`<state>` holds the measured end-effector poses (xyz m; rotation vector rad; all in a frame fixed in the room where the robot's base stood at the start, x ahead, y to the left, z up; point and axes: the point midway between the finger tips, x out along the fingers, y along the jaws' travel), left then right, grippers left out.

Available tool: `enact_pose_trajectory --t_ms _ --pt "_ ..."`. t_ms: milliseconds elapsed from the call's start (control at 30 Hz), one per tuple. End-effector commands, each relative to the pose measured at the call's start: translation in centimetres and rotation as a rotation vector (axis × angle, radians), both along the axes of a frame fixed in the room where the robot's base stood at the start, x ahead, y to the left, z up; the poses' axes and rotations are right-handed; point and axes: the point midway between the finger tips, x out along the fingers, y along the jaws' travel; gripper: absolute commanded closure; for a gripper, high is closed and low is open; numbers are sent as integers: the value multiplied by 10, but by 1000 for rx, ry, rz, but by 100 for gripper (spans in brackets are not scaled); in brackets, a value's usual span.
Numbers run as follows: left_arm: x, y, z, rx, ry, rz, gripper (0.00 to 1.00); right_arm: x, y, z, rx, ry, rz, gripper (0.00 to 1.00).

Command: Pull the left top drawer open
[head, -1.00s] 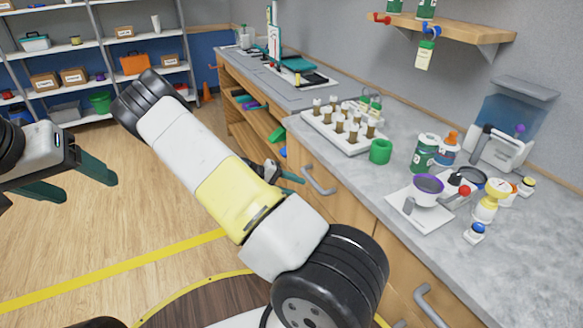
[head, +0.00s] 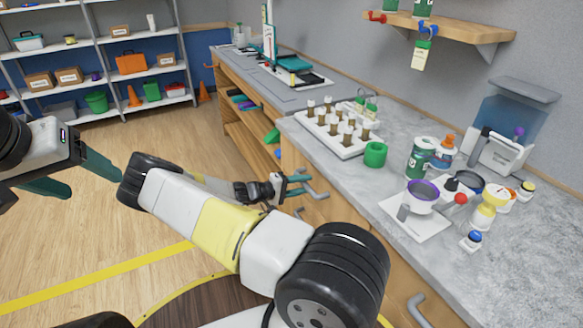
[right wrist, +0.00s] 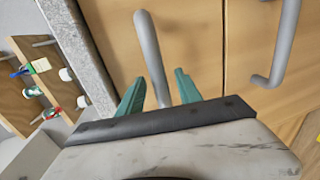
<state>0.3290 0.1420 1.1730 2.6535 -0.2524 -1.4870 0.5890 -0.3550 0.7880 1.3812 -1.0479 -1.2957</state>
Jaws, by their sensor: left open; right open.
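The left top drawer (right wrist: 190,35) is a wooden front under the grey counter, and it looks shut. Its grey bar handle (head: 317,190) shows at the counter's front side. In the right wrist view the handle (right wrist: 151,60) runs between the two green fingers of my right gripper (right wrist: 160,82). That gripper is open, with a finger on either side of the bar and gaps visible. My left gripper (head: 95,186) is open and empty over the floor at the left.
A second handle (right wrist: 280,45) is beside the first in the right wrist view. The counter (head: 350,175) holds a vial rack (head: 338,134), a green cup (head: 375,154) and a scale with a purple bowl (head: 422,193). The floor at left is clear.

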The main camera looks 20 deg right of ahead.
Motion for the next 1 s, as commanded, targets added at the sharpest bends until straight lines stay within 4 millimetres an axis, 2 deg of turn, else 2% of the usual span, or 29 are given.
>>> enact_pose_trajectory --t_ms 333,500,567,1000 --pt "0 0 0 0 0 0 32 -1 -3 -2 1 0 3 59" --pt "0 0 0 0 0 0 32 -1 -3 -2 1 -1 3 92" --pt "0 0 0 0 0 0 32 -1 -3 -2 1 -1 3 100" --pt "0 0 0 0 0 0 32 -1 -3 -2 2 0 2 100"
